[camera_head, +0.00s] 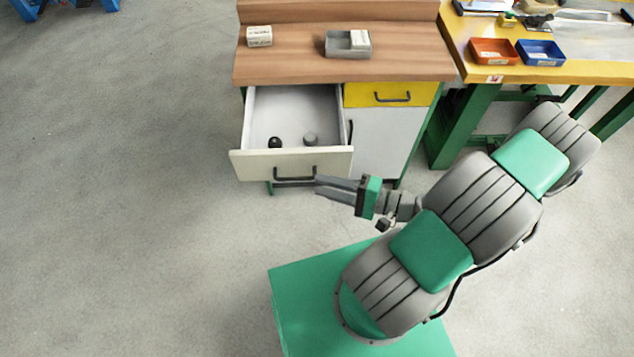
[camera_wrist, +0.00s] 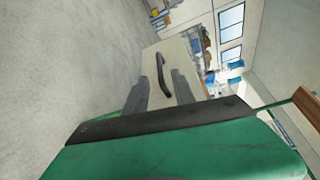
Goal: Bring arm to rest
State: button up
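My arm is bent above my green base, and my gripper (camera_head: 318,188) points left, just in front of the open drawer (camera_head: 240,165). In the wrist view the two fingers of my gripper (camera_wrist: 160,92) stand apart with the dark drawer handle (camera_wrist: 162,75) showing beyond and between them. The fingers look open and empty. In the head view the handle (camera_head: 295,175) is close to the fingertips; whether they touch it I cannot tell. The drawer is pulled out and holds a black round item (camera_head: 275,142) and a grey round item (camera_head: 310,138).
The wooden cabinet top (camera_head: 290,65) carries a small white box (camera_head: 259,36) and a grey tray (camera_head: 337,50) with a white box inside. A yellow workbench (camera_head: 560,74) at right holds a red bin (camera_head: 493,52) and a blue bin (camera_head: 541,53). Floor at left is clear.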

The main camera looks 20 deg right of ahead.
jog(key=shift+s+d, duration=0.45)
jog(key=shift+d, duration=0.1)
notch_tip(320, 180, up, 31)
jog(key=n+g+h+p, duration=0.7)
jog(key=n+h+p, duration=0.2)
jog(key=h+p, duration=0.4)
jog(key=shift+w+a+r+n+h+p, duration=0.15)
jog(key=shift+a+n+h+p, duration=0.25)
jog(key=shift+p, duration=0.6)
